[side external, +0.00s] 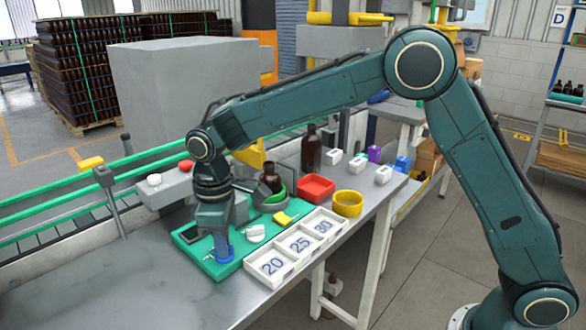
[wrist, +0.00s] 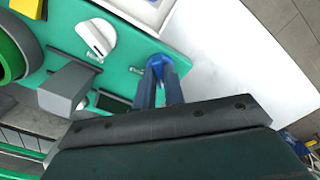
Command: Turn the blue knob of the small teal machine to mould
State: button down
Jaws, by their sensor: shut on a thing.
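The small teal machine (side external: 229,267) is a flat teal panel lying on the grey table; it also shows in the wrist view (wrist: 120,72). The blue knob (wrist: 157,61) sits near the panel's edge, mostly covered by my fingers. My gripper (side external: 222,246) points down at the near part of the panel and is shut on the blue knob; its fingers (wrist: 159,76) are on either side of it in the wrist view. A white knob (side external: 256,233) stands on the panel to the right, also in the wrist view (wrist: 97,38). The blue knob's pointer and labels cannot be read.
White trays (side external: 293,260) marked 20, 25 and 30 stand close on the right. A yellow piece (side external: 284,218), a red bin (side external: 315,188), a yellow ring-shaped dish (side external: 348,203) and a brown bottle (side external: 311,150) stand behind. The table's front left (side external: 130,285) is clear.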

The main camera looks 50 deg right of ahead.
jog(key=shift+m, duration=0.4)
jog(key=m, duration=0.3)
jog(key=shift+m, duration=2.4)
jog(key=c, duration=1.5)
grip_release()
jog(key=shift+r, duration=0.1)
notch_tip(320, 180, up, 14)
jog(key=shift+f, duration=0.15)
